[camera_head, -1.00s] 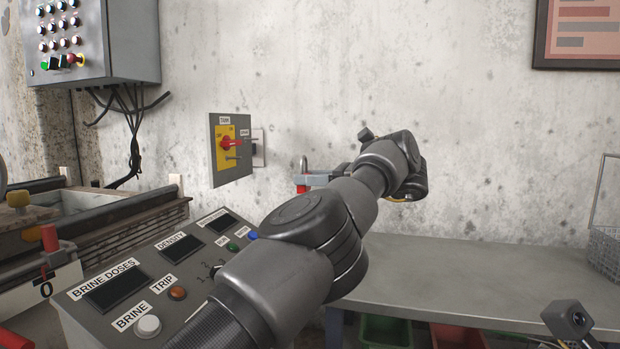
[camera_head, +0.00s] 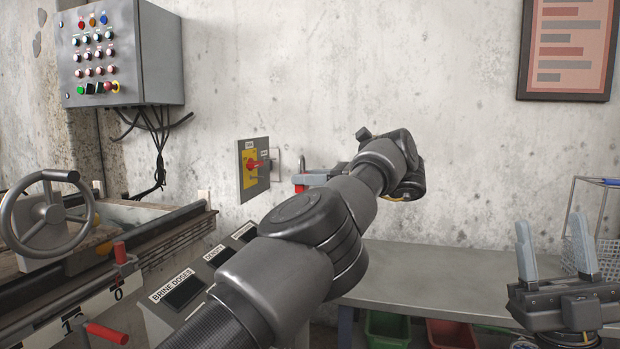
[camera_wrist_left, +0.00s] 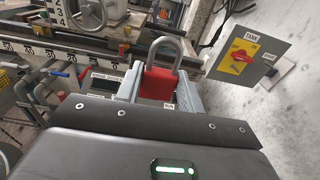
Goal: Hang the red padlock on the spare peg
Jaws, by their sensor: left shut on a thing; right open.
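The red padlock (camera_wrist_left: 157,83) is upright between the fingers of my left gripper (camera_wrist_left: 156,92), its grey shackle pointing up. In the head view, the padlock (camera_head: 299,188) shows as a small red patch with its shackle above, beside my left gripper (camera_head: 315,181); my forearm hides most of that gripper. A grey wall panel (camera_head: 242,183) with a yellow plate and red rotary switch (camera_head: 256,165) is just left of the padlock, apart from it in the picture. My right gripper (camera_head: 553,262) is open and empty.
A grey bench (camera_head: 450,270) runs along the wall, with a wire basket (camera_head: 600,255) at its right end. A console (camera_head: 195,290), a handwheel (camera_head: 48,218) and rails stand at the left. A button box (camera_head: 150,55) hangs above. The bench's middle is clear.

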